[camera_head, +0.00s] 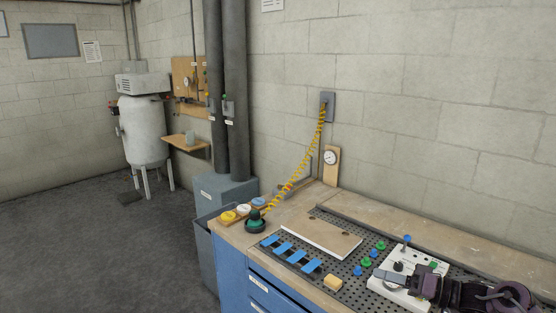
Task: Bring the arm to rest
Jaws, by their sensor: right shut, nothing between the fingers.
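My right arm comes in from the lower right corner. Its gripper (384,279) is shut and empty, over the left part of a white box (428,270) on the bench. Whether the fingers touch the box cannot be told. My left gripper is not in view.
A yellow coiled hose (303,174) hangs behind a dark green-centred holder (255,224).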

